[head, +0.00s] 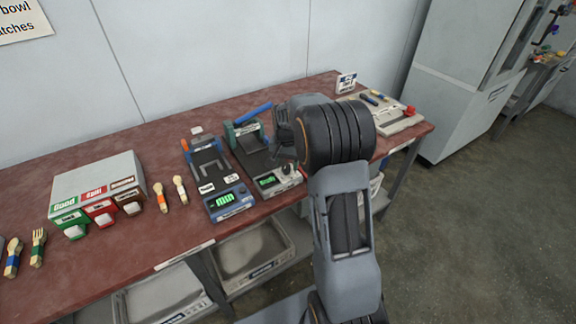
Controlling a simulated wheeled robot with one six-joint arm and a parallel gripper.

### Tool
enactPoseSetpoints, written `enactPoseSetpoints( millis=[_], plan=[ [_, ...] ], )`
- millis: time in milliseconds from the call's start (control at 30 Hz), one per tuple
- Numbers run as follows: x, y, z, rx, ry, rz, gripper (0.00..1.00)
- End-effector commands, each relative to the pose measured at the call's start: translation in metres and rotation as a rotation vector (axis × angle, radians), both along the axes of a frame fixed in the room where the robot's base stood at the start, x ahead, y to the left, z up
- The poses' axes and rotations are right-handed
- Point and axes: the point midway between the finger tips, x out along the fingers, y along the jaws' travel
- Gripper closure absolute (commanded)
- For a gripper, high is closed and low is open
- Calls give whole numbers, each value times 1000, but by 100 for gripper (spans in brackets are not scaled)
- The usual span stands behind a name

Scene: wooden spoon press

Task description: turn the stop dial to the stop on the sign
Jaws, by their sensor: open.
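A press-like device (247,140) with a blue lever and a green frame stands on the red-brown table. At its front is a grey panel with a lit green display (266,181) and a small dark dial (286,169). My gripper (284,135) is above and behind this dial, apart from it, as far as I can tell. It is open; its fingertips are mostly hidden by my wrist. A small white sign (346,83) stands at the table's back right; its text is too small to read. The dial's setting cannot be read.
A second device (216,180) with a blue panel stands to the left. Further left are wooden spoons (180,188) and a box with green, red and brown bins (97,180). A tray (385,114) with a red knob is at right. Crates sit below.

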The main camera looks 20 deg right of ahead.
Motion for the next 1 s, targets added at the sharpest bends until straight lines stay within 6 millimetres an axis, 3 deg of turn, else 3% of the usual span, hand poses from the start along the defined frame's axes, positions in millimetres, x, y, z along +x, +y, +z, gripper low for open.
enactPoseSetpoints(
  millis=[200,533,1000],
  plan=[
    [0,0,-13,0,0,0,41],
    [0,0,-15,0,0,0,41],
    [0,0,-15,0,0,0,86]
  ],
)
